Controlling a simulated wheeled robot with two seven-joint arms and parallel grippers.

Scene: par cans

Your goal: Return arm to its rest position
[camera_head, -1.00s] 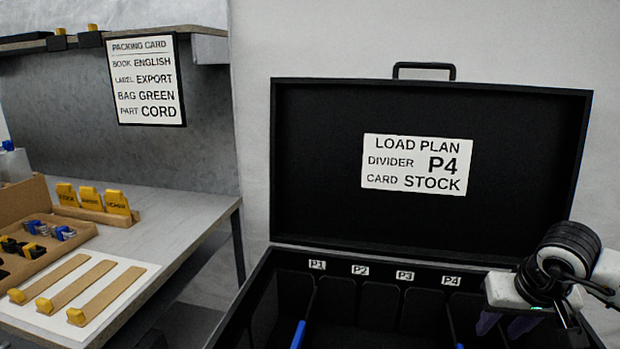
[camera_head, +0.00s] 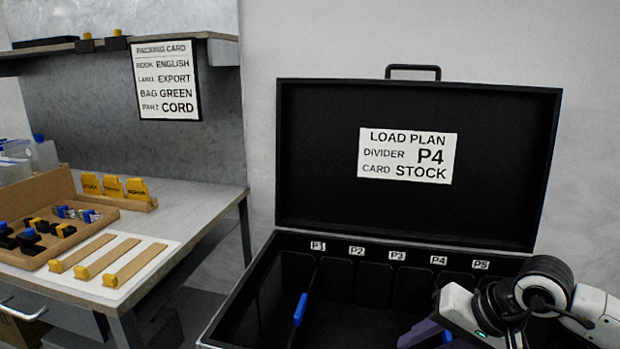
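My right arm and the body of its gripper (camera_head: 462,318) show at the lower right, over the right part of the open black case (camera_head: 405,239). The purple fingers (camera_head: 424,333) point down and left into the case; the frame does not show whether they are apart or closed. A blue-topped divider (camera_head: 300,309) stands in the case near slot P1. Another blue edge (camera_head: 447,337) shows beside the purple fingers, near the P4 side. The load plan (camera_head: 407,155) on the lid reads divider P4, card STOCK. My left gripper is not in view.
The raised lid (camera_head: 310,190) stands behind the case. At left, a table (camera_head: 205,205) holds a brown tray (camera_head: 98,222) of small parts, yellow cards (camera_head: 113,187) in a holder, and wooden strips (camera_head: 107,258) on a white mat. A packing card (camera_head: 165,80) hangs above.

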